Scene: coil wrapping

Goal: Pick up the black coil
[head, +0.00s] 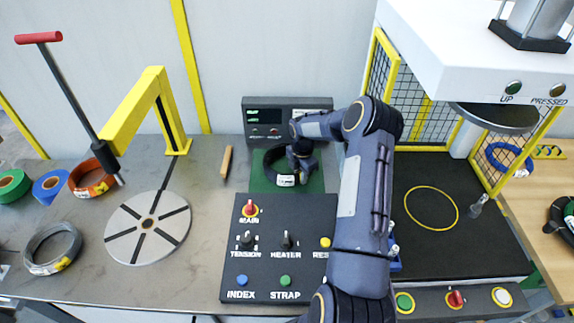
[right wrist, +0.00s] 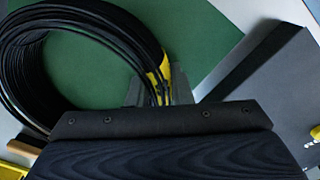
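The black coil (head: 269,168) lies at the green mat (head: 257,184) behind the control panel, with a white label on its near side. My right gripper (head: 296,172) reaches down over the coil's right side. In the right wrist view the coil (right wrist: 32,75) fills the upper left, with a yellow band on its right side. The right gripper's grey fingertips (right wrist: 158,92) stand on either side of the strands by this band. I cannot tell whether they press on the coil. My left gripper is not in view.
The control panel (head: 270,213) with knobs and buttons stands in front of the mat, and a dark display box (head: 265,117) behind it. A wooden stick (head: 226,161) lies to the left. A round turntable (head: 120,235) and a grey coil (head: 70,247) are further left.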

